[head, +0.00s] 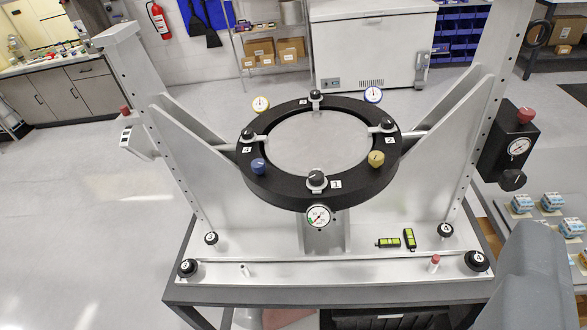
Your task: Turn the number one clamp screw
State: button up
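The mirror fixture's black ring (285,190) is held between two grey uprights, around a pale round disc (318,140). The number one clamp screw (317,179) is a black knob at the near side of the ring, with a white label "1" (336,184) just right of it. Similar black clamp knobs sit at the right (387,126), far (315,96) and left (249,134) of the ring. A blue knob (258,166) and a yellow knob (376,158) are also on the ring. My gripper is not in view, and nothing touches the number one screw.
A dial gauge (318,216) hangs just below the number one screw. Numbered black knobs, such as one at front left (187,267), stand on the base plate (330,268). A grey shape fills the lower right corner.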

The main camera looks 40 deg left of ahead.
aim_at(317, 181)
jog(key=i, duration=1)
